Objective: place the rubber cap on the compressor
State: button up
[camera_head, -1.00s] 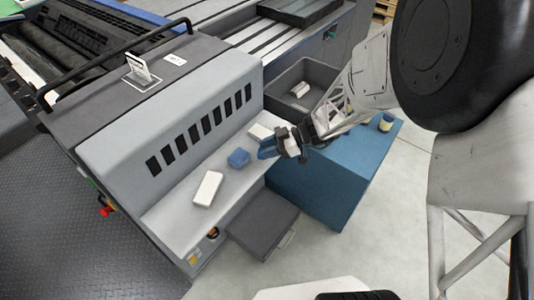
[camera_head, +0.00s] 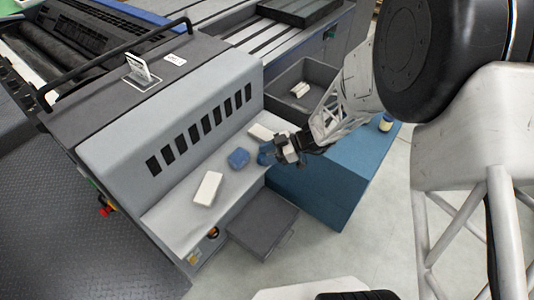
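No thing is clearly recognisable as the rubber cap or the compressor. A small blue block-like object (camera_head: 238,158) lies on the light grey ledge (camera_head: 180,222) of the grey machine, between two white blocks. My gripper (camera_head: 265,154) reaches in from the right, over the ledge's right edge, with its blue tips pointing left. The tips are just right of the blue object, with a small gap in the picture. They are too small to tell whether they are open or shut, or whether they hold anything.
A white block (camera_head: 208,188) lies left of the blue object and another (camera_head: 261,132) behind it. A blue cabinet (camera_head: 320,190) stands under my arm, with a small yellowish container (camera_head: 386,122) on top. A dark bin (camera_head: 309,75) holds pale pieces. A dark tray (camera_head: 262,229) juts out below the ledge.

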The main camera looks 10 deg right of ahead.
jog(key=shift+o, duration=0.7)
jog(key=shift+r, duration=0.15)
jog(key=v, duration=1.2)
dwell(0.5)
